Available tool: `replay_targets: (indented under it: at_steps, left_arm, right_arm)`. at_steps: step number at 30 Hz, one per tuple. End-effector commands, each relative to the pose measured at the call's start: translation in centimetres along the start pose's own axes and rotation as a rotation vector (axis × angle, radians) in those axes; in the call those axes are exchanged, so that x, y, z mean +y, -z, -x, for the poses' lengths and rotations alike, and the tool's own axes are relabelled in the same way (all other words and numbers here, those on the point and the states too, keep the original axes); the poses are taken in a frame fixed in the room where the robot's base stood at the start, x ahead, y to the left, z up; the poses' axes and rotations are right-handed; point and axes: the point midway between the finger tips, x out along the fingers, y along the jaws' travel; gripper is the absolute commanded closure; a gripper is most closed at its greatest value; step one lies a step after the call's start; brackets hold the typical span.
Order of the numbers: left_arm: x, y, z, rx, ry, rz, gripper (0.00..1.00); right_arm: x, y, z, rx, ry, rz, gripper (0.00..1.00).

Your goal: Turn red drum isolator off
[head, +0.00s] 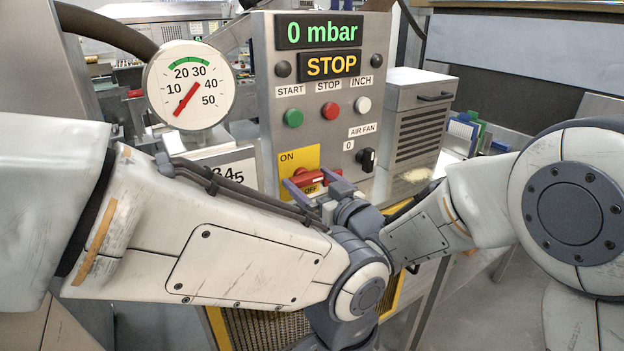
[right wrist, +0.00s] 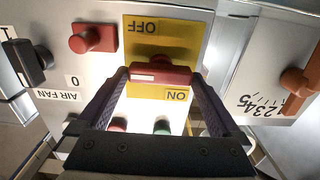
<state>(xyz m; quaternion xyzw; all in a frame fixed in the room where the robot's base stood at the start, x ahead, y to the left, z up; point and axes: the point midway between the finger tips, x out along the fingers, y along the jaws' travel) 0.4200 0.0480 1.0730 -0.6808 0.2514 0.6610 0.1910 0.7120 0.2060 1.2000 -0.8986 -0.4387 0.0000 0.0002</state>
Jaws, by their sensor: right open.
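The red drum isolator handle (head: 316,176) sits on a yellow plate (head: 287,158) low on the grey control panel. The plate has ON at its upper left and OFF below. In the right wrist view, which is upside down, the red handle (right wrist: 160,73) lies crosswise between the OFF and ON labels. My right gripper (head: 312,184) is open and empty, its two fingers at either side of the handle. I cannot tell whether they touch it. My left arm crosses the front from the left; its gripper does not show.
The panel (head: 264,100) reads 0 mbar and STOP. A black AIR FAN knob (head: 367,160) and a red button (right wrist: 93,38) are beside the isolator. An orange handle (right wrist: 298,82) over a numbered scale is on the other side. A round gauge (head: 190,85) stands left.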

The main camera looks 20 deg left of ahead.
Motion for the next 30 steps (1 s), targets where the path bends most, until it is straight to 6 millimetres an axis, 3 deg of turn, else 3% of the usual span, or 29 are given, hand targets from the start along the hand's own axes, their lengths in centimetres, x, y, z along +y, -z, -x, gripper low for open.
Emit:
replay_targets:
  at_steps: [4, 6, 9, 20, 30]
  left_arm:
    - [0.0, 0.0, 0.0, 0.0, 0.0, 0.0, 0.5]
    - [0.0, 0.0, 0.0, 0.0, 0.0, 0.0, 0.5]
    - [0.0, 0.0, 0.0, 0.0, 0.0, 0.0, 0.5]
    - [-0.1, -0.1, -1.4, 0.0, 0.0, 0.0, 0.5]
    - [-0.4, -0.3, -6.0, 0.0, 0.0, 0.0, 0.5]
  right_arm:
    - [0.0, 0.0, 0.0, 0.0, 0.0, 0.0, 0.04]
    - [0.0, 0.0, 0.0, 0.0, 0.0, 0.0, 0.31]
    - [0.0, 0.0, 0.0, 0.0, 0.0, 0.0, 0.62]
    - [-0.1, -0.3, 0.1, 0.002, 0.001, 0.065, 0.62]
    - [-0.2, -0.7, 0.1, 0.004, 0.001, 0.321, 0.62]
